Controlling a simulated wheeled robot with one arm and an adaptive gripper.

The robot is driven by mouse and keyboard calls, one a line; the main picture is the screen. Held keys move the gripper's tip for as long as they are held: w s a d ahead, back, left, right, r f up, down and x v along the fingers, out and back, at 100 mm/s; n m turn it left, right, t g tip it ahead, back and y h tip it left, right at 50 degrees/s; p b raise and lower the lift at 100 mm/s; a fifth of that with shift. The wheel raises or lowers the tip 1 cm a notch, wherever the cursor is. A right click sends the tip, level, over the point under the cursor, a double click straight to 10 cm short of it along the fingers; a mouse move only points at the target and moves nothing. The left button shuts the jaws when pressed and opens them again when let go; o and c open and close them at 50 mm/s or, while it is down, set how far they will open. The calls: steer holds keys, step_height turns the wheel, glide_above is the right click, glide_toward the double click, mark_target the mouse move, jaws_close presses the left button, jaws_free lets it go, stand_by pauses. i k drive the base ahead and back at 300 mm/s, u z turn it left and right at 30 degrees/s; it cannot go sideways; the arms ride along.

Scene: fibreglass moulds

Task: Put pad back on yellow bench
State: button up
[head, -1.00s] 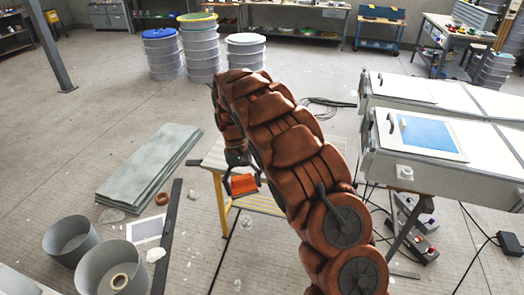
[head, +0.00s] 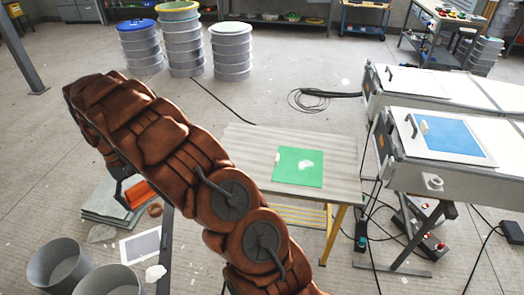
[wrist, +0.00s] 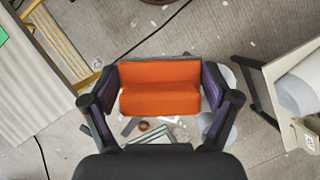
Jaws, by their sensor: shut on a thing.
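My gripper (wrist: 160,92) is shut on the orange pad (wrist: 160,86), with one dark finger at each end of it in the wrist view. In the head view the pad (head: 139,194) hangs at the left beyond my brown-sleeved arm, in front of the grey-green sheet stack in the picture. The arm partly hides my gripper (head: 130,190) there. The bench with yellow legs (head: 345,180) stands right of the arm, with a grey top and a green mat (head: 298,167) on it bearing a whitish patch. The bench edge (wrist: 20,105) also shows at the left of the wrist view, apart from the pad.
Grey-green sheets (head: 100,205) lie on the floor at the left, behind two grey buckets (head: 55,268). White machines (head: 450,150) stand right of the bench. Cables and a pedal box (head: 425,235) lie on the floor there. Stacked drums (head: 180,40) stand at the back.

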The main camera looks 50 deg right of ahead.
mark_target(345, 176)
steer(key=z, duration=0.3)
steer(key=i, duration=0.75)
steer(key=z, duration=1.2)
steer(key=i, duration=0.45)
steer(key=z, duration=0.5)
